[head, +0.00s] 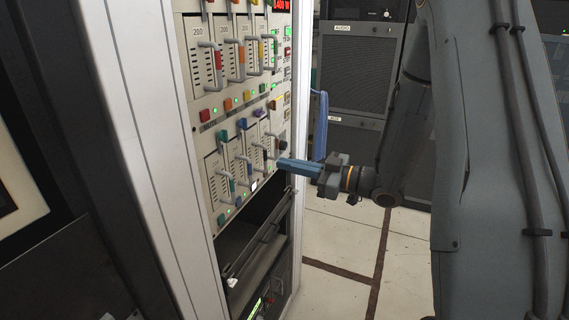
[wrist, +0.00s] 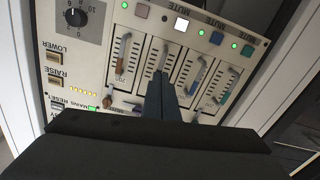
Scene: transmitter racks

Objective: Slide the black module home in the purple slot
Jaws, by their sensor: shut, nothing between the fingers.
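The lower row of modules sits in the rack's beige panel. The module with a dark handle (wrist: 162,58), which I take to be the black module, is in the third slot from the left in the head view. A purple button (head: 260,113) is above that slot, and a lit white button (wrist: 181,24) is at its other end. My gripper (head: 281,163) has its blue fingers together and empty, pointing at the panel. In the wrist view the fingertips (wrist: 160,82) overlap the lower part of this module. I cannot tell whether they touch it or how far it stands out.
Neighbouring modules have brown (wrist: 122,64), blue (wrist: 197,76) and teal (wrist: 227,86) handles that project from the panel. A black knob (wrist: 75,17) sits beside the row. An open dark bay (head: 245,232) lies below. The floor (head: 340,235) right of the rack is clear.

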